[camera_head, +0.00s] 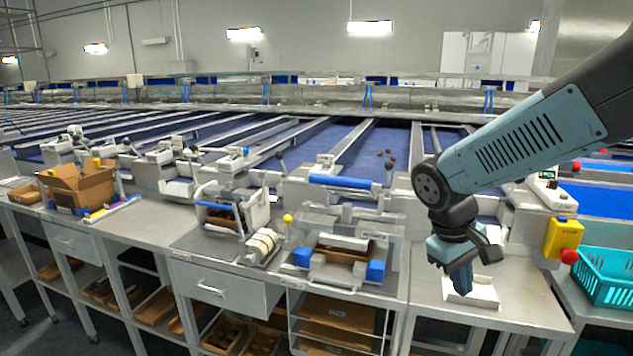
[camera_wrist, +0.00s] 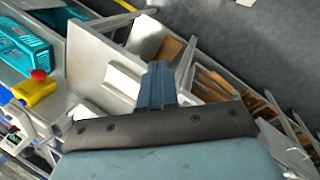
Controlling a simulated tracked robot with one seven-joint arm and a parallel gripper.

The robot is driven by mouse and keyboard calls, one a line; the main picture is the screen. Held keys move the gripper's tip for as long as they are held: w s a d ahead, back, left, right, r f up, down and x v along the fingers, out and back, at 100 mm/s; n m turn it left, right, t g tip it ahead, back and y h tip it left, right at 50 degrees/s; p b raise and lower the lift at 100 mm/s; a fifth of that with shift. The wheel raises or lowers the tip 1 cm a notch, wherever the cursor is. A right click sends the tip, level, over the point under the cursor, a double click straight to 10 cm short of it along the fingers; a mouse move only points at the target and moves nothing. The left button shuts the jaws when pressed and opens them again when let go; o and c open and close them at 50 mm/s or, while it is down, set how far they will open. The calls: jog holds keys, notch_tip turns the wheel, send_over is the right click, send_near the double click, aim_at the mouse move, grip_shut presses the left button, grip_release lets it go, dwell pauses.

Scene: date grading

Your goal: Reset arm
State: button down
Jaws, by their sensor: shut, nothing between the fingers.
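My gripper (camera_head: 459,280) hangs from my arm at the right of the head view, pointing down. It is above a grey bench top (camera_head: 533,309), over a small white tray (camera_head: 480,294). The fingers are together with nothing between them. In the wrist view my gripper (camera_wrist: 159,70) shows as blue closed fingers in the middle, with the bench top (camera_wrist: 103,55) behind and below them. The gap between the fingertips and the tray is hard to judge.
A teal basket (camera_head: 606,277) and a yellow box with a red button (camera_head: 563,239) stand to the right. A bench machine with blue blocks (camera_head: 345,259) stands to the left. A cardboard box (camera_head: 78,185) is at far left. Blue conveyor lanes (camera_head: 385,150) run behind.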

jog(key=s+a+r+m+t+y, duration=0.1)
jog(key=s+r+m+t, duration=0.1)
jog(key=r, duration=0.3)
jog(key=s+a+r+m+t+y, duration=0.1)
jog(key=s+r+m+t+y, duration=0.1)
jog(key=r, duration=0.4)
jog(key=shift+s+a+t+y, duration=0.35)
jog(key=shift+s+t, duration=0.2)
jog(key=shift+t, duration=0.35)
